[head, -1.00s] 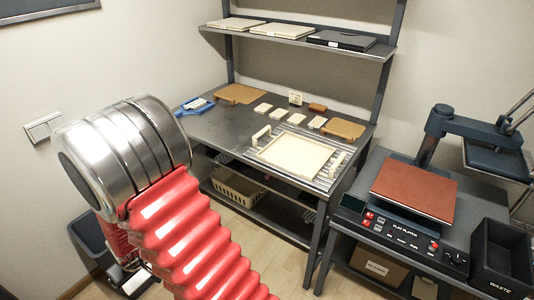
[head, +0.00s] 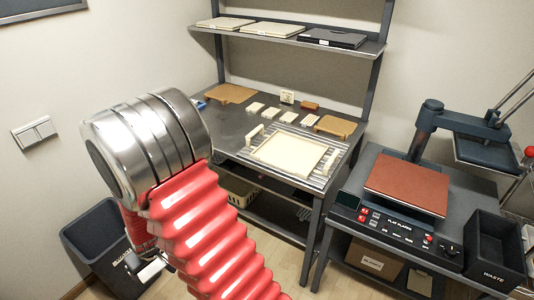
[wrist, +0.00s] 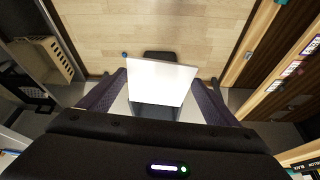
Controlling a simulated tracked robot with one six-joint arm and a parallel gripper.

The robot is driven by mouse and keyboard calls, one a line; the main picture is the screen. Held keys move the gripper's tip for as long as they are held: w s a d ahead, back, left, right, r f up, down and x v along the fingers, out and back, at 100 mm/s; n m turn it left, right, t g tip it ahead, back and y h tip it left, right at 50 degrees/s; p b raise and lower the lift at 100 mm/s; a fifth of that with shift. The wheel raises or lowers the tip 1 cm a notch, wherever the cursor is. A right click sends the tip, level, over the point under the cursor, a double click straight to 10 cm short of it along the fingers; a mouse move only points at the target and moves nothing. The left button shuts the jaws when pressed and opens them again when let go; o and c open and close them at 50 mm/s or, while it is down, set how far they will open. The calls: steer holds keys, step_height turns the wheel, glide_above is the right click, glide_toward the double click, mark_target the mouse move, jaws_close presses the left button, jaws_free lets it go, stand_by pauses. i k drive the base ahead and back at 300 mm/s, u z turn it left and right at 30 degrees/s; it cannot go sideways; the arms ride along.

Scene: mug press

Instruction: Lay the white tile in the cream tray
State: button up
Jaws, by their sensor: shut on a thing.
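The white tile (wrist: 165,78) is between the two fingers of my gripper (wrist: 160,92) in the wrist view, above the wooden floor. My gripper is shut on it. In the head view my gripper is low at the left, mostly hidden behind my arm, and a small pale piece shows there, too small to tell. The cream tray (head: 290,152), with an upright handle at each of two sides, lies on a ribbed metal plate on the grey bench. Its inside looks bare. My gripper is well apart from the tray, to its left and lower in the picture.
Several small cream blocks (head: 271,112) and brown boards (head: 335,126) lie behind the tray. A press with a red-brown plate (head: 407,186) stands at the right, beside a black waste bin (head: 497,243). A dark bin (head: 92,245) stands at lower left. A crate (wrist: 42,60) sits left.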

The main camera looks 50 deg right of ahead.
mark_target(289, 155)
steer(key=z, duration=0.95)
steer(key=i, duration=0.6)
steer(key=k, duration=0.6)
steer(key=z, duration=0.1)
